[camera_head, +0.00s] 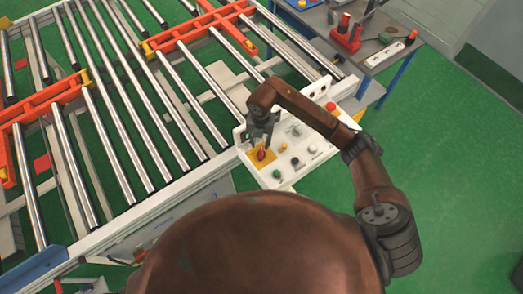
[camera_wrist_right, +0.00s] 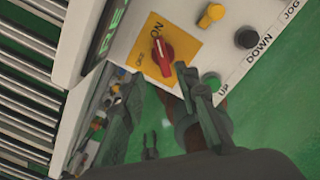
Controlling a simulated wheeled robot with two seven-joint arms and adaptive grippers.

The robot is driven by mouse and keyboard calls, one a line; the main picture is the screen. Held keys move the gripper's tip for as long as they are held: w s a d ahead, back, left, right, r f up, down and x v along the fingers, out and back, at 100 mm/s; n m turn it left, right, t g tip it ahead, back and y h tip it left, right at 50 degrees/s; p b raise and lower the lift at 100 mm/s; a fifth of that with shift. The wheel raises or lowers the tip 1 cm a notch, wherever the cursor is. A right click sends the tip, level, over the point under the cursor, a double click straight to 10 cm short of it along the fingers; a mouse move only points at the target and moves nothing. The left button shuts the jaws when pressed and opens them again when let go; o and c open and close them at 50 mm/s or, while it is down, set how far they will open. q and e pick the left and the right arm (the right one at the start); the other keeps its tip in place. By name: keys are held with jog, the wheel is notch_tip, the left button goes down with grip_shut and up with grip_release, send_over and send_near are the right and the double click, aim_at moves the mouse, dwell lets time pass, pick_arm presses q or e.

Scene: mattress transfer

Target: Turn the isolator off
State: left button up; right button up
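The isolator is a red rotary knob (camera_wrist_right: 163,52) on a yellow plate (camera_wrist_right: 183,37) with ON and OFF lettering. In the right wrist view its handle points roughly toward the ON lettering. In the head view the red knob (camera_head: 261,154) shows just below my right gripper (camera_head: 262,137). In the right wrist view my right gripper (camera_wrist_right: 160,76) is open, with a finger on either side of the space below the knob. The fingers look empty. Whether a fingertip touches the knob cannot be told. My left gripper is not in view.
The white control panel (camera_head: 297,174) also carries a green button (camera_wrist_right: 211,82), a black knob (camera_wrist_right: 247,38), a yellow knob (camera_wrist_right: 211,14) and a red button (camera_head: 331,107). A roller conveyor (camera_head: 125,127) lies left. A workbench (camera_head: 377,57) stands behind. Green floor is clear at right.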

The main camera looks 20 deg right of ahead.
aim_at(261, 152)
jog(key=shift+d+f, duration=0.25)
jog(key=shift+f, duration=0.05)
jog(key=shift+f+p, duration=0.8)
jog(key=shift+f, duration=2.75)
grip_shut()
